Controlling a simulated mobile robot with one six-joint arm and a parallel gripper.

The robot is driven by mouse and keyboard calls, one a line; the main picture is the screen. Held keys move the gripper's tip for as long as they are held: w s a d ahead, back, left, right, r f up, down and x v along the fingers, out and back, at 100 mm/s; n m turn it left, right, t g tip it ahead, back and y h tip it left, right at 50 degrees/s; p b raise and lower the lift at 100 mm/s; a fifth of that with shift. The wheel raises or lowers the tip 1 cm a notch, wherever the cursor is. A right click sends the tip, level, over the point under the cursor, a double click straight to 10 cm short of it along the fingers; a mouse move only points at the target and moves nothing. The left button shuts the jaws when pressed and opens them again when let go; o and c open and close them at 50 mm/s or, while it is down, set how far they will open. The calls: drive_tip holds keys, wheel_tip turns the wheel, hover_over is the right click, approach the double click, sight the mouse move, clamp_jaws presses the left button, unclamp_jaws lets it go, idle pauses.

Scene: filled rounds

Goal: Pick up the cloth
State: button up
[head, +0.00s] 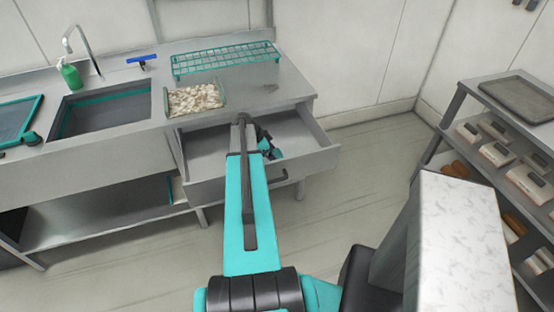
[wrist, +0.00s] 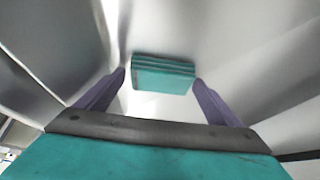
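The cloth (wrist: 163,74) is a folded teal stack with several layers, seen in the wrist view just beyond my fingertips. It appears to lie inside the open drawer (head: 318,157) below the counter. My gripper (wrist: 158,80) has its two purple fingers spread, one on each side of the cloth in the picture. A small gap shows at the left finger; the right fingertip is very close to the cloth's edge, and I cannot tell if it touches. In the head view my gripper (head: 268,146) reaches into the drawer, and I cannot separate the cloth from my own teal parts.
Pale drawer walls close in around my gripper. On the counter above are a tray of pale pieces (head: 195,100), a teal wire rack (head: 226,58), a sink (head: 103,112) and a green bottle (head: 69,73). A loaded shelf (head: 463,95) stands at right. Floor between is clear.

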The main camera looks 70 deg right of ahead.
drive_tip(key=c, duration=0.9)
drive_tip(key=shift+r, duration=0.1)
wheel_tip(320, 180, up, 10)
drive_tip(key=b, duration=0.3)
drive_tip(key=shift+b, duration=0.3)
